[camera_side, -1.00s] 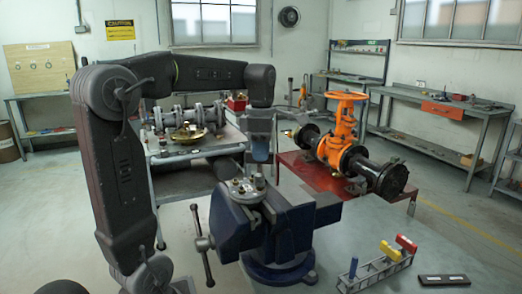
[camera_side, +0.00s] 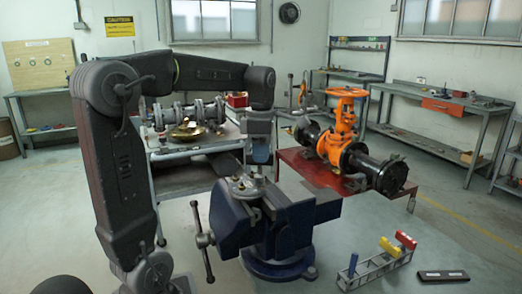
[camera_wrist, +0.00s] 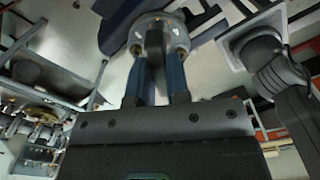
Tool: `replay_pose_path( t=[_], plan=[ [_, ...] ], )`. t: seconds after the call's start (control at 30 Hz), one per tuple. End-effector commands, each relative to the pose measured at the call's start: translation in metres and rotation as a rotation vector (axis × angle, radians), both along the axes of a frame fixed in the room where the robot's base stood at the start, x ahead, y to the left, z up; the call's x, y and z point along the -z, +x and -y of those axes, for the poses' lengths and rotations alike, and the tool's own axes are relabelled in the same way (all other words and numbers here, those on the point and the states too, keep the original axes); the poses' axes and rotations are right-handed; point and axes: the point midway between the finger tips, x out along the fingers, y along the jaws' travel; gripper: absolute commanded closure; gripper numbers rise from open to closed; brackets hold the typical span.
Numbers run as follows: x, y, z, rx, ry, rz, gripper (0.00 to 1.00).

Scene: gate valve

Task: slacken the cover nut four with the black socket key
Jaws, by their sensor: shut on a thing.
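My gripper (camera_side: 260,158) is above the blue vise (camera_side: 250,225), over a round metal cover (camera_side: 243,186) held at the vise's top. In the wrist view its two blue fingers (camera_wrist: 154,78) are shut on the black socket key (camera_wrist: 154,45), a dark upright shaft between them. The key's lower end reaches down to the rim of the cover, which shows in the wrist view (camera_wrist: 160,20) with brass-coloured nuts at either side of the key. The key hides the nut beneath it, so I cannot tell how it is seated or the nut's number.
A rack (camera_side: 380,268) with blue, yellow and red handles stands front right, beside a flat black block (camera_side: 443,276). The vise's handle (camera_side: 204,240) sticks out at left.

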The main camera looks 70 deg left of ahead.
Motion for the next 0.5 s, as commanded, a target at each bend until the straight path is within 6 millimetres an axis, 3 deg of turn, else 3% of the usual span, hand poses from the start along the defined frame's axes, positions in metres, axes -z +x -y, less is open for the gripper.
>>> replay_pose_path(
  t=[0.5],
  plan=[
    [-0.0004, 0.0003, -0.0004, -0.118, 0.0, 0.0, 1.0]
  ],
)
